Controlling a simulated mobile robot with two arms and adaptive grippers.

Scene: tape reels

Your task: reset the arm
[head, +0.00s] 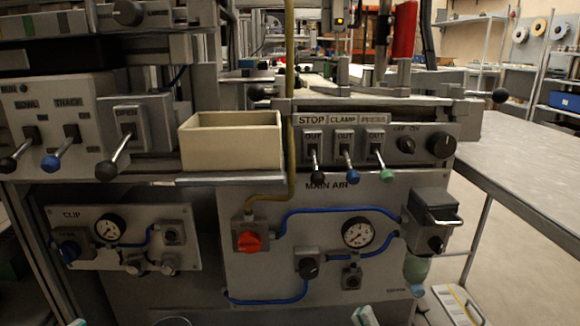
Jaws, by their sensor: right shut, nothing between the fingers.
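My right gripper (365,316) shows only as a small pale piece at the bottom edge of the head view, in front of the lower part of the main air panel (330,190). It is shut and empty. Most of it and the arm behind it are cut off by the frame. It appears apart from the panel's gauge and hoses above it. I cannot make out my left gripper.
A beige open box (232,150) stands on a ledge at centre left. Lever switches (347,160) with coloured knobs stick out from the control panel. A red knob (249,242) and blue hoses (320,211) sit below. A grey table (530,165) stands at right.

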